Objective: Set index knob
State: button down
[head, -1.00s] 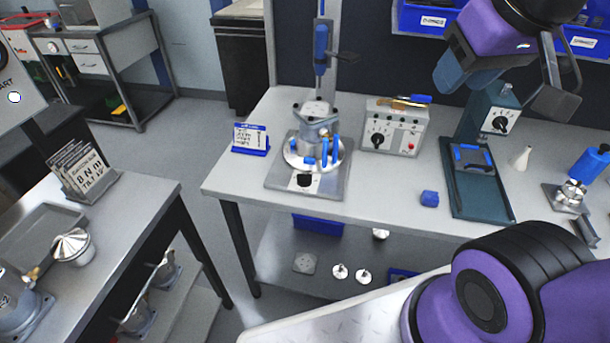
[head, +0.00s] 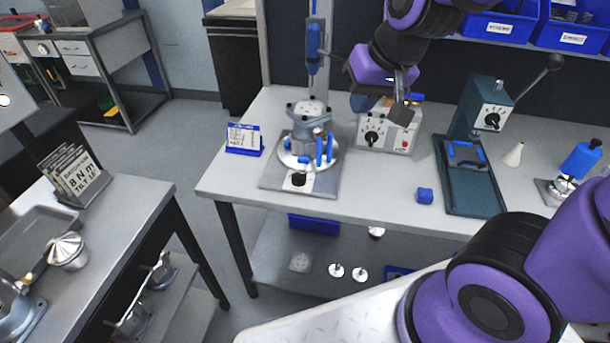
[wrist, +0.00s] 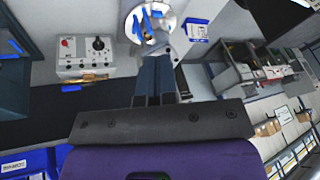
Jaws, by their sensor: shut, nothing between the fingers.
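Several knobs show, and I cannot read which is the index knob. A black knob (head: 299,179) sits on the front of the fixture plate (head: 323,184), below a grey housing (head: 306,135) with blue clamps. A second black knob (head: 371,138) is on the grey control box (head: 400,146); it also shows in the wrist view (wrist: 98,43). A third knob (head: 492,120) is on the teal press.
The teal press (head: 478,190) with its lever stands right of the box. A blue-based sign (head: 244,140) stands left of the fixture. A blue tool (head: 313,50) hangs above the housing. The bench front is mostly clear.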

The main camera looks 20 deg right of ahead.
jog(key=a+x, duration=0.2)
jog(key=x, duration=0.9)
jog(key=m+h, duration=0.1)
jog(key=h, duration=0.2)
send_near(304, 181)
jog(key=s+r, duration=0.1)
jog(key=s, duration=0.4)
jog(key=x, duration=0.6)
jog(key=shift+w+a+f, duration=0.25)
jog(key=shift+w, duration=0.05)
jog(key=w, duration=0.3)
jog(key=shift+d+f, duration=0.15)
jog(key=shift+d, duration=0.05)
jog(key=shift+w, duration=0.55)
jog(key=shift+w+d, duration=0.1)
jog(key=shift+d, duration=0.05)
jog(key=shift+n, duration=0.4)
